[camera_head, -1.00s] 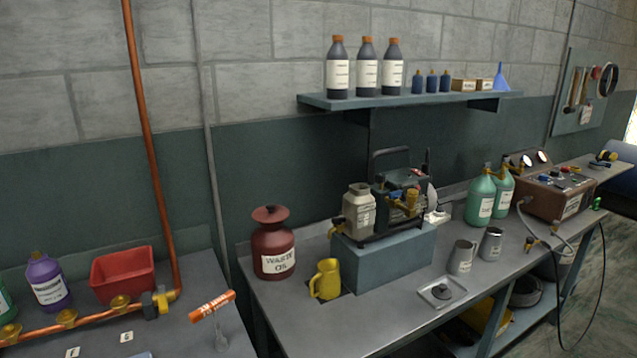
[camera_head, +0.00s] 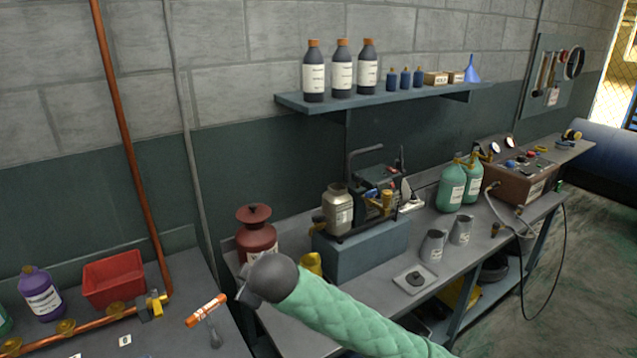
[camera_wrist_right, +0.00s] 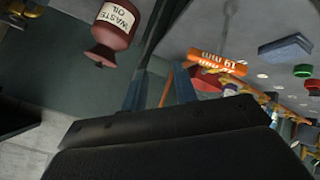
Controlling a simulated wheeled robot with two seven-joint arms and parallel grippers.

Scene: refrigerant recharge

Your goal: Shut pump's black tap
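The pump (camera_head: 368,180), with a black handle and brass fittings (camera_head: 387,199), stands on a blue-grey block (camera_head: 362,250) on the bench. It is small here, and I cannot make out which part is its black tap or how that tap is turned. My right arm, in a green sleeve, reaches in from the bottom right. Its dark wrist end hides part of the bench front, left of the pump and well short of it. In the right wrist view my right gripper (camera_wrist_right: 160,88) has its two fingers apart with nothing between them. My left gripper is not in view.
A red waste oil can (camera_head: 256,236) and a partly hidden yellow jug (camera_head: 311,263) stand left of the block. Grey jugs (camera_head: 433,245) and green bottles (camera_head: 452,187) stand right. A shelf (camera_head: 380,98) hangs above.

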